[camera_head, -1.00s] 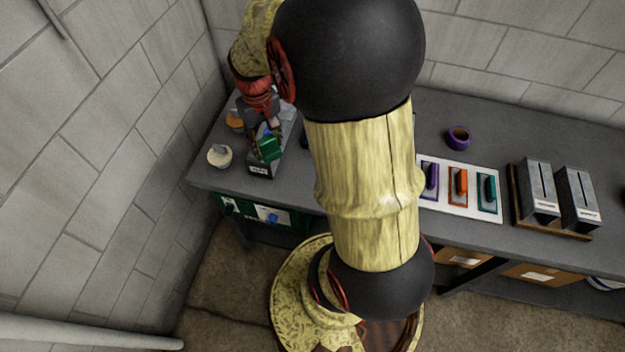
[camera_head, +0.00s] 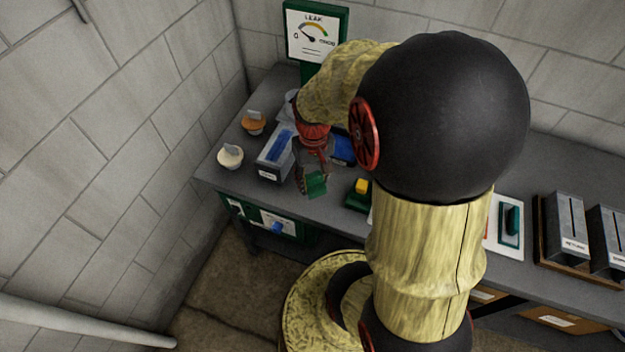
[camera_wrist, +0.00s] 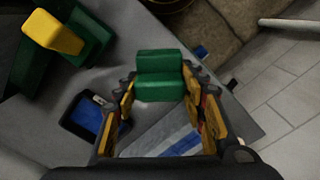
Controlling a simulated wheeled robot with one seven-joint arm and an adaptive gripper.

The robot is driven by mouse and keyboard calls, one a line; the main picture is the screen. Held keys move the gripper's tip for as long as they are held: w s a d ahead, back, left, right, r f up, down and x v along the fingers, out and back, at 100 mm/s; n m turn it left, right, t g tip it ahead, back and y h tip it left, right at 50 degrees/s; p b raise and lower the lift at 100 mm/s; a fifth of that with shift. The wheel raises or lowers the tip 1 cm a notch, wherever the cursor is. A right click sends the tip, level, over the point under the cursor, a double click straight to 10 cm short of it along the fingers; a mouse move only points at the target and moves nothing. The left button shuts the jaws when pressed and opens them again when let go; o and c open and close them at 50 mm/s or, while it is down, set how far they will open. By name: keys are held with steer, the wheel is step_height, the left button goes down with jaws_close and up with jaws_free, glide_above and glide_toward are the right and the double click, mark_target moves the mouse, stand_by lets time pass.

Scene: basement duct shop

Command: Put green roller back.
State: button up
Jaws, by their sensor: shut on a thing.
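My gripper (camera_head: 314,180) is shut on a green, blocky piece, which I take for the green roller (camera_head: 316,187). The piece also shows between the fingertips in the wrist view (camera_wrist: 160,76). In the head view it appears above the bench, just right of a grey tray (camera_head: 268,174) with a blue thing inside. I cannot tell whether it touches the bench. My arm hides much of the bench's middle.
A green block with a yellow top (camera_head: 357,197) stands right of my gripper. A white-topped tub (camera_head: 230,157) and an orange one (camera_head: 253,124) are at left. A leak gauge (camera_head: 315,38) stands behind. Grey slotted boxes (camera_head: 567,222) are at right.

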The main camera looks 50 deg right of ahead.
steer(key=w+d+f, duration=0.1)
steer(key=f, duration=0.1)
steer(key=w+d+f+b, duration=0.1)
steer(key=w+d+f, duration=0.2)
steer(key=f, duration=0.1)
steer(key=shift+w+d+f, duration=0.1)
steer(key=shift+w+d, duration=0.05)
steer(key=shift+w, duration=0.15)
steer(key=shift+w+d+f+b, duration=0.1)
steer(key=shift+f+b, duration=0.25)
steer(key=shift+f, duration=0.55)
steer(key=shift+w+d+f+b, duration=0.1)
steer(key=shift+f+b, duration=0.25)
steer(key=shift+f, duration=0.5)
steer(key=shift+f, duration=0.2)
steer(key=o, duration=1.6)
steer(key=shift+c, duration=0.2)
steer(key=shift+r, duration=0.1)
step_height(320, 180, up, 12)
steer(key=p, duration=0.3)
steer(key=a+r+n+t, duration=0.2)
steer(key=a+r, duration=1)
steer(key=s+a+r+n+t, duration=0.2)
steer(key=s+a+r, duration=0.5)
steer(key=a, duration=0.4)
steer(key=shift+s+r+n+t, duration=0.15)
steer(key=shift+s+n+t, duration=0.2)
steer(key=shift+t, duration=0.45)
